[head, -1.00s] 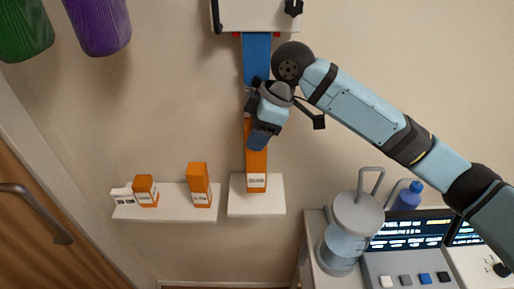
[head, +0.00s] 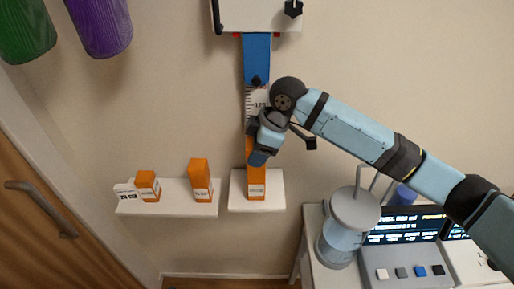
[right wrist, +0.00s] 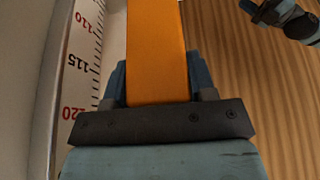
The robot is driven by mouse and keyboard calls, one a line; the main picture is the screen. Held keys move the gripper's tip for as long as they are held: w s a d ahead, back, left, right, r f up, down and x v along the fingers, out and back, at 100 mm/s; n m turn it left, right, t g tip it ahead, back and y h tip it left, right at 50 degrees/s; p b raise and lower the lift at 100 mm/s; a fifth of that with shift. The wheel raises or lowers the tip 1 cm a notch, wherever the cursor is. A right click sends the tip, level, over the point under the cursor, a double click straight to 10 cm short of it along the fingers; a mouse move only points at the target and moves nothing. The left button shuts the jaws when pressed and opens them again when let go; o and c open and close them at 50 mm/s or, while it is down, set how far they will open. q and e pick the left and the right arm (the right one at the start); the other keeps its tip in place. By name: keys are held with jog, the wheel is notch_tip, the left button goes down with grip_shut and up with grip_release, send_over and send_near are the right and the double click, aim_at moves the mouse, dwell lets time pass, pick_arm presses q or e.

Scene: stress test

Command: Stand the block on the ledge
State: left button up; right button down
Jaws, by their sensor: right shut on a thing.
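The block (head: 256,176) is tall, orange and has a white label near its foot. It is upright over the white wall ledge (head: 238,204), in front of a height scale (head: 257,103). Its foot is at the ledge top; I cannot tell if it touches. My right gripper (head: 262,151) is shut on the block's upper part. In the right wrist view the orange block (right wrist: 157,50) runs between the two fingers (right wrist: 157,88), with the red and black scale beside it. My left gripper does not show in the head view.
A longer white ledge (head: 170,210) to the left holds two shorter orange boxes (head: 148,186) (head: 201,180) and a small white sign (head: 125,194). At lower right stand a lidded jar (head: 352,215) and a console (head: 410,268). Green and purple things hang at upper left.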

jog(key=shift+c, duration=2.3)
grip_release()
jog(key=b+v, duration=0.1)
jog(key=v, duration=1.1)
jog(key=shift+b, duration=0.35)
jog(key=shift+s, duration=0.15)
